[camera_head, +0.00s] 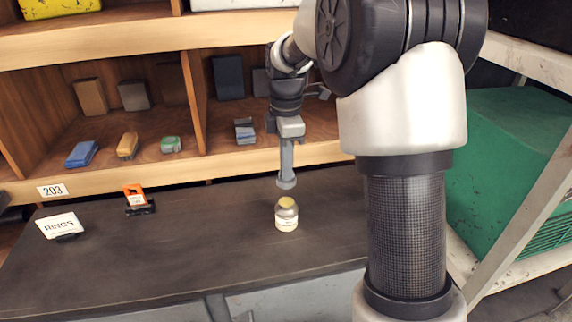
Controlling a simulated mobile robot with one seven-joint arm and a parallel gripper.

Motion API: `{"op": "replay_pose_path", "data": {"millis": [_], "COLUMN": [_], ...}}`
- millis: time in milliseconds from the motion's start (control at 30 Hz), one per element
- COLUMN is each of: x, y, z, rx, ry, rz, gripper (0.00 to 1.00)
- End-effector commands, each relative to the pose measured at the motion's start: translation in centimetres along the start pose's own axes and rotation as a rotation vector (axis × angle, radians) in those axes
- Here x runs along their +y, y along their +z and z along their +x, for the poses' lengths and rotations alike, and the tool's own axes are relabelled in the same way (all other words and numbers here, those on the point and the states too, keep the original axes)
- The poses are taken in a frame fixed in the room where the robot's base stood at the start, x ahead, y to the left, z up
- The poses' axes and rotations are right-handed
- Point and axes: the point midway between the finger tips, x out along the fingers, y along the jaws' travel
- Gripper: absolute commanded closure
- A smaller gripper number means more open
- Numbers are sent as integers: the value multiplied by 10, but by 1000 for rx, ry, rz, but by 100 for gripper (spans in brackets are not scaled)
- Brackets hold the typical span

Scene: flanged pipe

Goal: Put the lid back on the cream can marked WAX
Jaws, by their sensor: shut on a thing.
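The cream can (286,217) stands upright on the dark bench top, with a pale label whose print is too small to read. Its open mouth shows yellowish contents. My gripper (287,170) points down above the can and is shut on a grey round lid (286,183). The lid hangs a little above the can, apart from it, with a visible gap. Its height over the can is hard to judge from this one view.
A RINGS card (60,226) and an orange-and-black item (137,199) stand on the bench (190,250) to the left. Behind is a wooden shelf (240,160) with several small blocks. A green crate (515,170) is at right. The bench around the can is clear.

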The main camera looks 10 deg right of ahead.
Motion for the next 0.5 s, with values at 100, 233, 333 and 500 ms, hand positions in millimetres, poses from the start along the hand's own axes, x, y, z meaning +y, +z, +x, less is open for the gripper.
{"op": "replay_pose_path", "data": {"millis": [100, 233, 333, 500], "x": [0, 0, 0, 0], "y": [0, 0, 0, 0], "z": [11, 23, 33, 48], "rx": [0, 0, 0, 0], "ry": [-1, -1, -1, -2], "rz": [0, 0, 0, 0], "gripper": [100, 100, 100, 100]}}
